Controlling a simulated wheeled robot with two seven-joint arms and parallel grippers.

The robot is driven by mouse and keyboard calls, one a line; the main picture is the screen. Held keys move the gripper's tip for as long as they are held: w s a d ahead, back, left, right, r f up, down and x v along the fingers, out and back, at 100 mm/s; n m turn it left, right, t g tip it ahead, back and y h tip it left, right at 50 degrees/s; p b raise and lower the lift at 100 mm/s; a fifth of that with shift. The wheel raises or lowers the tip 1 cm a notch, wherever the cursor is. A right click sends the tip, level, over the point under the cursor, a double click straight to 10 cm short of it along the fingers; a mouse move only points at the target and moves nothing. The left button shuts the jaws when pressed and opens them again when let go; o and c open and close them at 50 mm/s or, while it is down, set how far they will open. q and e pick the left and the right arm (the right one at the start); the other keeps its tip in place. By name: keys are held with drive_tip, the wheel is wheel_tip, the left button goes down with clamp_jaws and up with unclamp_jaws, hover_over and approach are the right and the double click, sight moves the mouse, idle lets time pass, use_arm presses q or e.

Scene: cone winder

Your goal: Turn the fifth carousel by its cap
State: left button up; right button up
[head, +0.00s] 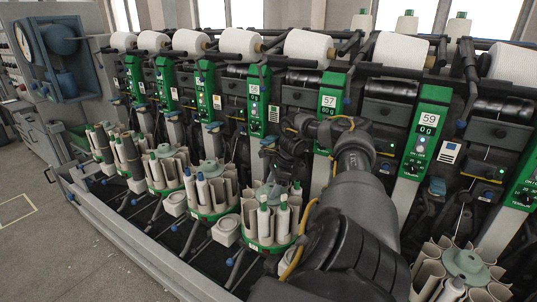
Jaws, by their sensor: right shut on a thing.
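A carousel (247,222) of pale tubes on a green base stands in the row below the 56 and 57 heads. Several white bobbins with green tips stand in its front right pockets. Its grey-green cap (269,192) shows at the top centre, partly hidden by my gripper. My right arm reaches in from the lower right and bends down over this carousel. My right gripper (279,178) is dark, points down and is shut on the cap. Its fingertips are hard to make out against the dark machine. My left gripper is out of view.
More carousels stand to the left, such as one with blue-tipped bobbins (203,190). Another carousel (466,264) is at the lower right. Green winding heads with white yarn cones (307,46) rise behind. A grey rail (130,232) runs along the front, with open floor to the left.

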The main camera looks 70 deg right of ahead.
drive_tip(key=o, duration=1.4)
drive_tip(key=shift+s+d+r, duration=0.1)
drive_tip(key=shift+d+r, duration=0.05)
drive_tip(key=shift+r, duration=0.2)
drive_tip(key=p+v, duration=0.2)
drive_tip(key=v, duration=0.8)
drive_tip(key=shift+p, duration=0.3)
